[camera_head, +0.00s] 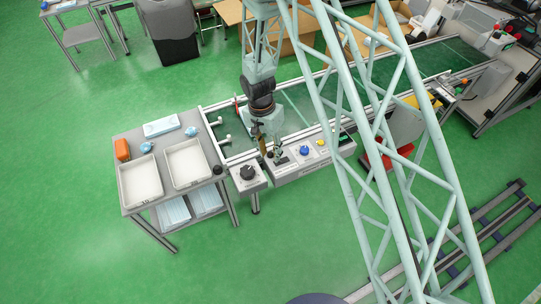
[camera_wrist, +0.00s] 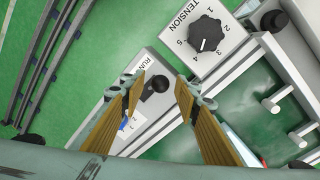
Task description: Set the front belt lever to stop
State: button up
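A grey control box (camera_head: 313,163) sits on the front side of the conveyor. It carries a black lever (camera_head: 281,158) at its left end, directly below my gripper (camera_head: 265,150). In the wrist view the black lever (camera_wrist: 157,86) has a round knob, and the label RUN (camera_wrist: 148,64) is printed beside it. My gripper (camera_wrist: 160,79) is open, with its two brown fingers on either side of the lever. The lever shows between the fingertips with a gap on each side. The fingers hide part of the panel, including any other lever label.
A tension dial (camera_head: 248,173) on a separate box stands left of the control box; it also shows in the wrist view (camera_wrist: 205,34). A blue knob (camera_head: 304,150) and yellow button (camera_head: 321,142) are right of the lever. A trolley (camera_head: 131,216) with white trays stands left.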

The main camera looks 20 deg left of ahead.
jog(key=shift+d+f, duration=0.1)
jog(key=shift+f, duration=0.7)
jog(key=shift+c, duration=0.5)
grip_shut()
